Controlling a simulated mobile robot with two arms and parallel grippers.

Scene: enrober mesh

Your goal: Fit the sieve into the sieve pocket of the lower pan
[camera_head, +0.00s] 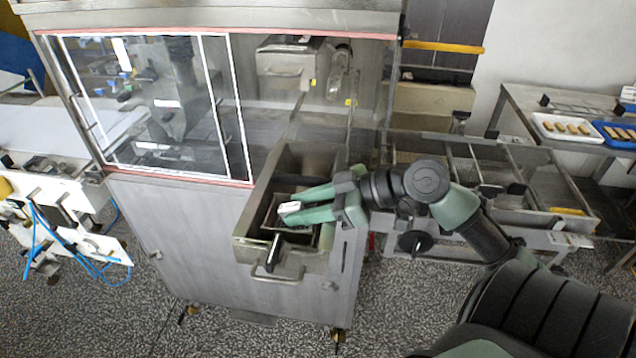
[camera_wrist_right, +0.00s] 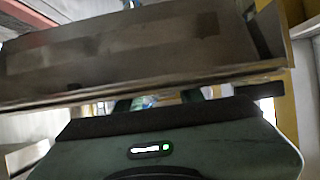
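The lower pan (camera_head: 246,246) is a long metal trough sticking out of the front of the steel machine, with a loop handle on its front. Inside it a smaller dark tray-like part (camera_head: 268,222) shows, probably the sieve; the arm partly covers it. A black bar-shaped grip (camera_head: 272,252) stands at the pan's front end. My right gripper (camera_head: 290,208) reaches in from the right over the pan, with a small white piece at its fingertips. Whether it holds anything is unclear. In the right wrist view a broad metal wall (camera_wrist_right: 130,55) hides most of the fingers. My left gripper is out of view.
The machine's glass-windowed cabinet (camera_head: 150,110) rises behind and left of the pan. A metal frame table (camera_head: 480,165) stands to the right, behind my right arm. Farther right are a white tray (camera_head: 540,128) and a blue tray (camera_head: 625,143) of bars. Speckled floor is open in front.

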